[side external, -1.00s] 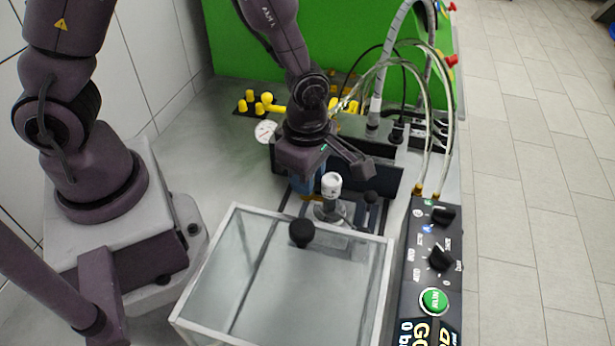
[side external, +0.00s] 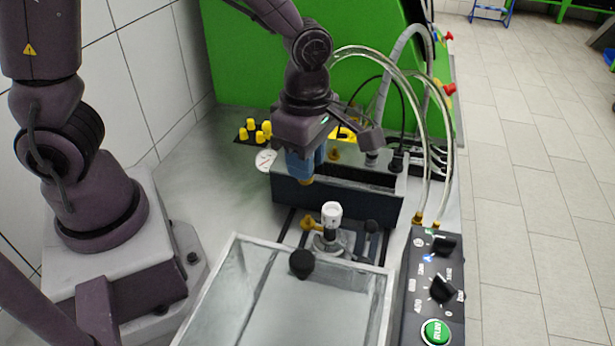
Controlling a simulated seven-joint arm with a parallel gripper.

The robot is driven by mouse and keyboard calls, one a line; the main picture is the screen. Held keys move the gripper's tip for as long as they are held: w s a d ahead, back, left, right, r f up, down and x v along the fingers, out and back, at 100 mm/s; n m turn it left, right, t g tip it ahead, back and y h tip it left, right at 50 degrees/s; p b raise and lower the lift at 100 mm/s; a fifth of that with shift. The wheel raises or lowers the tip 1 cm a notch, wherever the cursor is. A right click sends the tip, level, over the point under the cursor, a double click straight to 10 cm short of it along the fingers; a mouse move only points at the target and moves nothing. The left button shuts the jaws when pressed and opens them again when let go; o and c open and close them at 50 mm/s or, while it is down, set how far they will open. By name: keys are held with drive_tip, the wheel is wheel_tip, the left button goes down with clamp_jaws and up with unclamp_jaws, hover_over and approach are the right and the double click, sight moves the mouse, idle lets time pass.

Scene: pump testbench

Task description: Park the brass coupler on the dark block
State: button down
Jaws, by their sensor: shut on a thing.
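My gripper (side external: 305,172) hangs in front of the green panel, above the front left of the dark block (side external: 332,203). Its fingers point down, with blue parts at their lower end. It is shut on the brass coupler (side external: 306,182), of which only a small brass-coloured end shows below the blue. The rest of it is hidden. The coupler's end looks higher than the valve in front; I cannot tell whether it is clear of the block's front face. The dark block is a long, black box shape with a recessed top, partly covered by my gripper.
A white-capped valve (side external: 331,214) with a brass fitting (side external: 308,223) stands in front of the block. A clear tank (side external: 290,318) with a black knob (side external: 302,264) is nearest. Yellow knobs (side external: 250,130) and a gauge (side external: 265,160) lie left; hoses (side external: 424,140) and a control panel (side external: 437,280) right.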

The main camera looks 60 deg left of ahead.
drive_tip(key=w+a+f+n, duration=0.2)
drive_tip(key=w+a+n, duration=0.2)
drive_tip(key=w+a, duration=0.45)
drive_tip(key=r+n, duration=0.1)
drive_tip(key=n, duration=0.1)
hover_over(335, 147)
drive_tip(key=shift+s+a, duration=0.1)
drive_tip(key=shift+a, duration=0.1)
drive_tip(key=shift+r, duration=0.15)
drive_tip(key=shift+d+f, duration=0.1)
drive_tip(key=shift+f, duration=1.9)
drive_tip(key=shift+f, duration=0.5)
drive_tip(key=shift+f, duration=0.35)
drive_tip(key=shift+f, duration=0.6)
